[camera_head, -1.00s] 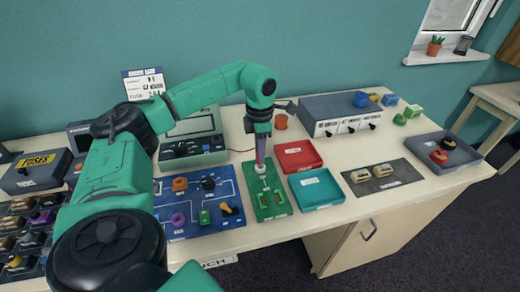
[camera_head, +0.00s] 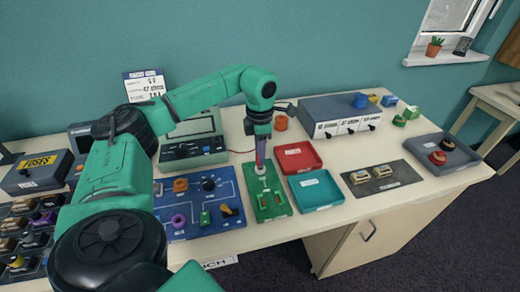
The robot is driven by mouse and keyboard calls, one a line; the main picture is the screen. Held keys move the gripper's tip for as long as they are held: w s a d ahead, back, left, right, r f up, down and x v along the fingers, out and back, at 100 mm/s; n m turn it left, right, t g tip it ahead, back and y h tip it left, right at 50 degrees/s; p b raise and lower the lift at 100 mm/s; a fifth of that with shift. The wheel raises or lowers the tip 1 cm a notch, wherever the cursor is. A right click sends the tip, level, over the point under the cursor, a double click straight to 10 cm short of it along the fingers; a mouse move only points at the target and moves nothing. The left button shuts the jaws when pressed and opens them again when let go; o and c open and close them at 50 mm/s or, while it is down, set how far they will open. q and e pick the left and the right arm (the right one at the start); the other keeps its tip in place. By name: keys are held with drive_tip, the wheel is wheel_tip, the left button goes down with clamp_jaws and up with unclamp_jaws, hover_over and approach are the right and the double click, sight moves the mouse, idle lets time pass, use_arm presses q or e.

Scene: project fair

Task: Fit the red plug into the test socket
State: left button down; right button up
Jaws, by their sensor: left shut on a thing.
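My left gripper (camera_head: 261,165) points straight down over the green board (camera_head: 264,206) near the middle of the bench. Its fingers are shut, low over the back part of the board. The thing between the fingers is too small and covered to make out, so I cannot tell that it is the red plug. A pale round part shows right at the fingertips. I cannot tell whether it touches the board. My right gripper is not in view.
Right of the board are a red tray (camera_head: 298,157) and a teal tray (camera_head: 316,190). Left is a blue board (camera_head: 197,215) with several parts. A grey drawer box (camera_head: 345,113) stands behind. A dark mat (camera_head: 383,178) and grey tray (camera_head: 443,155) lie right.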

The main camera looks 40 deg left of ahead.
use_arm(q)
drive_tip(key=shift+f+b, duration=0.55)
drive_tip(key=shift+f, duration=0.35)
idle(0.8)
drive_tip(key=shift+c, duration=0.2)
unclamp_jaws()
wheel_tip(320, 180, up, 8)
drive_tip(key=p, duration=0.7)
drive_tip(key=shift+r, duration=0.1)
idle(0.4)
idle(0.5)
